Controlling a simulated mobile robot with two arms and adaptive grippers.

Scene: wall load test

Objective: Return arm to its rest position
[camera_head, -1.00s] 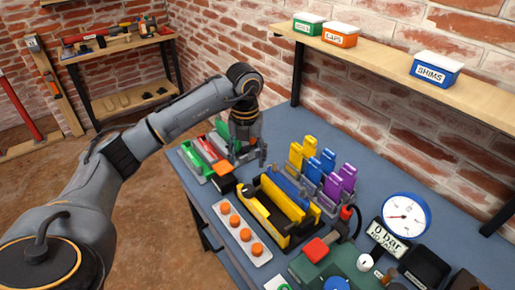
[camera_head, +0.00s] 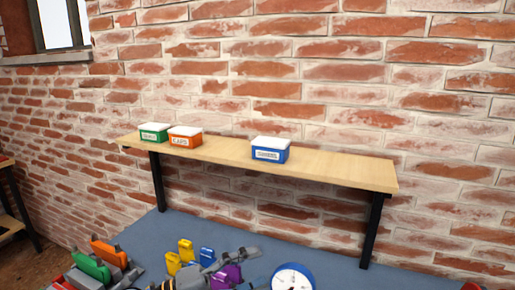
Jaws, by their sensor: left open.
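My left gripper (camera_head: 243,262) shows at the bottom edge of the head view, grey, with its fingers pointing right over the bench. It is open, and I see nothing held between its fingers. It is close to the purple blocks (camera_head: 225,278) and blue blocks (camera_head: 207,256) in the picture; I cannot tell whether it touches them. Most of my left arm is cut off below the frame. My right gripper is not in view.
A wooden wall shelf (camera_head: 335,175) holds a green box (camera_head: 154,134), an orange box (camera_head: 185,138) and a blue box (camera_head: 270,151). Below, the blue-grey bench (camera_head: 200,228) carries yellow blocks (camera_head: 181,255), orange and green pieces (camera_head: 90,265) and a round gauge (camera_head: 293,278).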

